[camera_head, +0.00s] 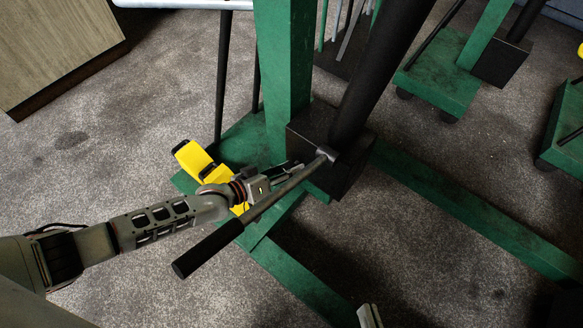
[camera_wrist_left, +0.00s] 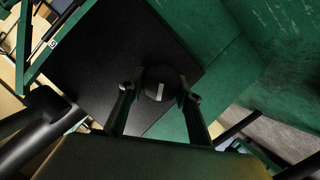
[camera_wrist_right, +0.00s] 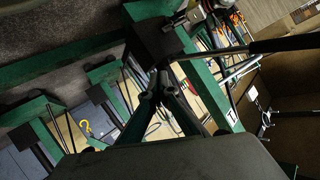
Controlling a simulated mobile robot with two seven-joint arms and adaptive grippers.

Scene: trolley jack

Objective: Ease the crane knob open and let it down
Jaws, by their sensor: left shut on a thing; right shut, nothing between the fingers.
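The knob (camera_wrist_left: 162,86) is a round black disc with a white mark, on the black pump block (camera_wrist_left: 105,60) in the left wrist view. My left gripper (camera_wrist_left: 160,92) is shut on it, one finger on each side. In the head view my left gripper (camera_head: 288,172) is at the near-left side of the black block (camera_head: 312,135), beside the pump lever; the knob is hidden there. The green crane post (camera_head: 283,60) and black ram (camera_head: 378,65) rise from the base. My right gripper (camera_wrist_right: 158,88) is shut and empty, in the air apart from the block (camera_wrist_right: 155,42).
The pump lever (camera_head: 208,249) with a black grip slants close over my left gripper. Yellow parts (camera_head: 195,158) lie beside my left wrist. Green base legs (camera_head: 470,212) run along the floor. Other green stands are at the right; open floor (camera_head: 120,180) is at the left.

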